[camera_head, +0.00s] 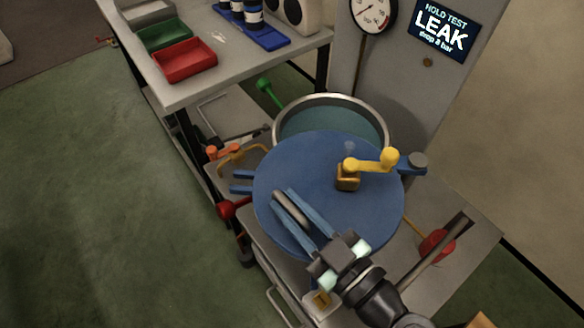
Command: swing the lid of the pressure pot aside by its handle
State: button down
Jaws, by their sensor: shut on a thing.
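The blue round lid (310,160) covers only the near part of the pressure pot (388,130). The pot's far rim and its teal inside show behind the lid, as an open crescent. The lid's dark grey handle bar (284,203) lies near the lid's front left. My gripper (290,206) comes in from the lower right and is shut on this handle bar, one finger along each side. The fingers hide part of the bar.
A bench (290,57) with a red tray (185,60) and a green tray (164,36) stands behind left. A gauge (372,14) and a LEAK sign (444,28) are on the back panel. Red knobs flank the lid. The green floor at left is clear.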

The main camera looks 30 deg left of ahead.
jog(key=shift+w+r, duration=0.1)
jog(key=c, duration=0.8)
grip_release()
notch_tip(320, 180, up, 10)
jog(key=shift+f+p, duration=0.1)
jog(key=shift+p, duration=0.35)
